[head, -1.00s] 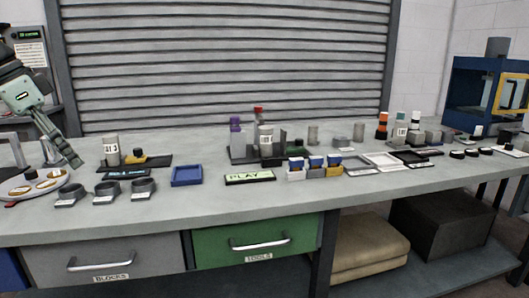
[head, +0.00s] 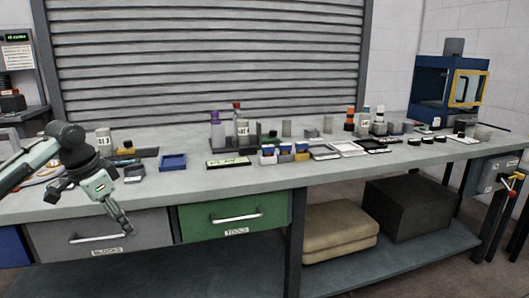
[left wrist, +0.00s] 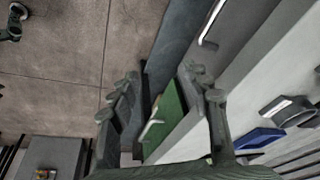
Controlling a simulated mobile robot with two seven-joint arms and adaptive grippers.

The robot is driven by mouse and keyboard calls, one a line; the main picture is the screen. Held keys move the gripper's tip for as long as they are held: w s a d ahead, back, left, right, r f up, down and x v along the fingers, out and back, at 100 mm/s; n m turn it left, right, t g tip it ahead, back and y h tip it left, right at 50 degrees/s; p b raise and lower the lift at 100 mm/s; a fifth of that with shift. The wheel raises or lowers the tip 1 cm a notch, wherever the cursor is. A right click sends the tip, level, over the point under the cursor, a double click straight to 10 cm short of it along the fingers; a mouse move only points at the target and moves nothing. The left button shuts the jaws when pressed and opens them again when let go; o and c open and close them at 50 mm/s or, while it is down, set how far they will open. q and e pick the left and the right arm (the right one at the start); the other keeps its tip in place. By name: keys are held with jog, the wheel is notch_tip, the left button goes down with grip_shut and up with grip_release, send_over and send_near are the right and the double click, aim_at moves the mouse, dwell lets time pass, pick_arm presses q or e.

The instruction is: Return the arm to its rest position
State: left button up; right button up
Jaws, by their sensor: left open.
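My left arm comes in from the left in the head view and bends down at the front of the workbench. My left gripper (head: 124,226) is open and points down, in front of the grey drawer (head: 60,237) and below the bench top's edge. It looks empty. In the left wrist view its two fingers (left wrist: 165,105) are spread apart with nothing between them, and the floor and bench front lie beyond. My right gripper is not in view.
The bench top (head: 300,178) holds a blue tray (head: 173,162), a PLAY sign (head: 229,162) and several small containers. The green drawer (head: 234,217) is closed. Tan cushions (head: 340,230) and a dark box (head: 408,208) sit on the lower shelf. Floor in front is clear.

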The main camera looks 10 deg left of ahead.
pick_arm(q)
jog(key=s+d+f, duration=0.2)
jog(key=d+f, duration=0.2)
jog(key=f, duration=0.5)
jog(key=s+d+f+n, duration=0.1)
jog(key=s+d+f, duration=0.1)
jog(key=d+f, duration=0.45)
jog(key=s+d+f, duration=0.2)
jog(key=d+f, duration=0.1)
jog(key=f, duration=0.7)
jog(key=s+d+f+n+y, duration=0.1)
jog(key=s+d+f, duration=0.1)
jog(key=s+f, duration=0.3)
jog(key=s+d+f+n+y, duration=0.1)
jog(key=s+f, duration=0.4)
jog(key=s, duration=0.7)
jog(key=shift+d+f+n+p, duration=0.35)
jog(key=shift+d+n, duration=0.2)
jog(key=shift+n, duration=0.05)
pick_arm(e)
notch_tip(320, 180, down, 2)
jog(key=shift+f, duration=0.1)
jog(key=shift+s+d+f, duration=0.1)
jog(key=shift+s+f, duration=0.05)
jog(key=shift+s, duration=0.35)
pick_arm(q)
jog(key=shift+c, duration=0.5)
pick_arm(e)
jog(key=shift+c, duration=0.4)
